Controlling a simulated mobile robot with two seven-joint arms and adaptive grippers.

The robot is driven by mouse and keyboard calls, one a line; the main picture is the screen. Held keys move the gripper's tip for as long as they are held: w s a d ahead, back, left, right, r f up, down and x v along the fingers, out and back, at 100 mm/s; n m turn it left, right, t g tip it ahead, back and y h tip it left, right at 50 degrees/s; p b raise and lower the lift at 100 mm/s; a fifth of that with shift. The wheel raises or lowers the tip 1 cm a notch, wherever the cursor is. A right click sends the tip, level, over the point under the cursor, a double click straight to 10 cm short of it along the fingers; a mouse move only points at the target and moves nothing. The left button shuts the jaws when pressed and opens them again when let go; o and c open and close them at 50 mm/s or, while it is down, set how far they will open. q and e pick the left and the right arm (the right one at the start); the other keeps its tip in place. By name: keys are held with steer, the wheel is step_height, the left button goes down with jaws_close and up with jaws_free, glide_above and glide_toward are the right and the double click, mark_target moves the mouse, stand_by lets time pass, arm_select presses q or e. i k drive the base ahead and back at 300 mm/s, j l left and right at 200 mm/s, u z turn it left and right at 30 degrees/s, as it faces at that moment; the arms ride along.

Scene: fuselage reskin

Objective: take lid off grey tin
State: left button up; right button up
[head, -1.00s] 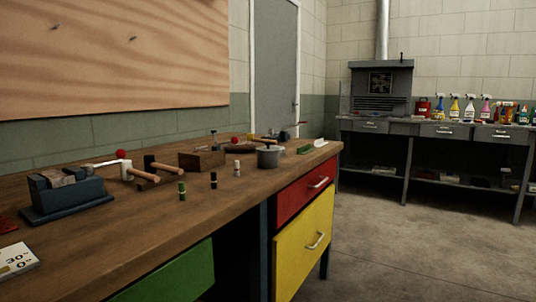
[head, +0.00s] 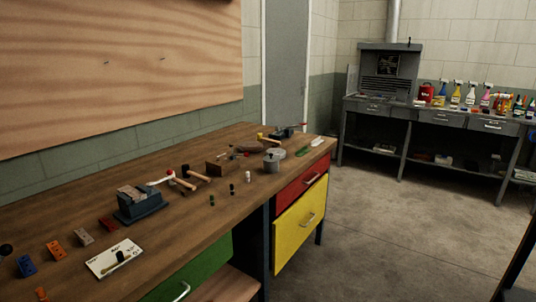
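A small grey round tin (head: 271,164) stands on the wooden workbench (head: 190,226), near its far right end. A grey round shape shows at the tin's top and right; at this size I cannot tell whether it is the lid on the tin or something beside it. Neither of my grippers is in view.
Mallets (head: 182,182), a wooden block (head: 220,168), small dark and white cylinders (head: 248,176) and a green strip (head: 303,153) lie around the tin. A blue vise-like block (head: 140,204) and a white card (head: 114,257) are nearer. Open floor (head: 385,235) lies right of the bench.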

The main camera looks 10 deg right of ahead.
mark_target(270, 159)
steer(key=l+u, duration=0.1)
steer(key=u, duration=0.25)
steer(key=i+l+u, duration=0.15)
steer(key=u, duration=0.2)
steer(key=l+u, duration=0.1)
steer(key=u, duration=0.25)
steer(key=l+u, duration=0.25)
steer(key=l, duration=0.25)
steer(key=i+l+u, duration=0.1)
steer(key=l+u, duration=0.2)
steer(key=l, duration=0.2)
steer(key=l+u, duration=0.1)
steer(key=l, duration=0.55)
steer(key=k+l+u, duration=0.1)
steer(key=l, duration=0.55)
steer(key=l+u, duration=0.1)
steer(key=l, duration=0.55)
steer(key=k, duration=0.05)
